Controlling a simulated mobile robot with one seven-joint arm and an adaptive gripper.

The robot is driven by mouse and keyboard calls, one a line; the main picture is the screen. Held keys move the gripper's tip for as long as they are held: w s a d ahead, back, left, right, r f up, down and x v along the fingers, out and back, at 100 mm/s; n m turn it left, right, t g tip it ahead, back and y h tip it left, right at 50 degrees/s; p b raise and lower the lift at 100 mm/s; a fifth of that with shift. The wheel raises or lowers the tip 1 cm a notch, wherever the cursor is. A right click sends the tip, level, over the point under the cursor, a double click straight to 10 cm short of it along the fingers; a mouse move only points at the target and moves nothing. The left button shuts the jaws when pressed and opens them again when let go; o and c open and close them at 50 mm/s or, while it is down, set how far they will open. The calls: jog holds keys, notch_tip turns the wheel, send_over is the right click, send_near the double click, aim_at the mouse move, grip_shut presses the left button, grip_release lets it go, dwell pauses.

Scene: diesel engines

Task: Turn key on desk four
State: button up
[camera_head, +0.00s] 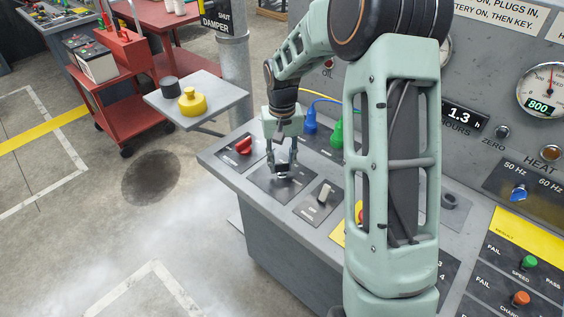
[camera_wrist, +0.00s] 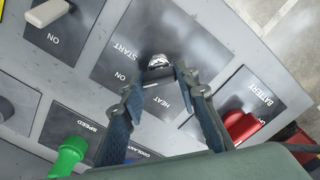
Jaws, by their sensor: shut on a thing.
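The desk (camera_head: 232,172) has a grey sloped top with dark switch plates. The key (camera_wrist: 158,61) is a small silver piece on the plate marked HEAT, ON and START, seen between my fingertips in the wrist view. Most of it is hidden in the head view. My gripper (camera_head: 283,168) points down over this plate, and its fingertips (camera_wrist: 160,74) close in on the key from both sides. It is shut on the key. Which label the key points to cannot be told.
A red BATTERY switch (camera_wrist: 240,125) sits beside the key plate, and a pale ON toggle (camera_wrist: 47,12) on its other side. Blue (camera_head: 310,120) and green (camera_head: 337,133) plugs stand behind. A yellow knob-like object (camera_head: 192,101) rests on a side shelf.

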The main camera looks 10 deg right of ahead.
jog(key=n, duration=0.3)
jog(key=shift+n, duration=0.4)
jog(key=shift+a+n+p, duration=0.1)
jog(key=shift+n+p, duration=0.3)
jog(key=shift+n, duration=1.5)
jog(key=o, duration=1.1)
jog(key=shift+o, duration=0.2)
jog(key=shift+r, duration=0.1)
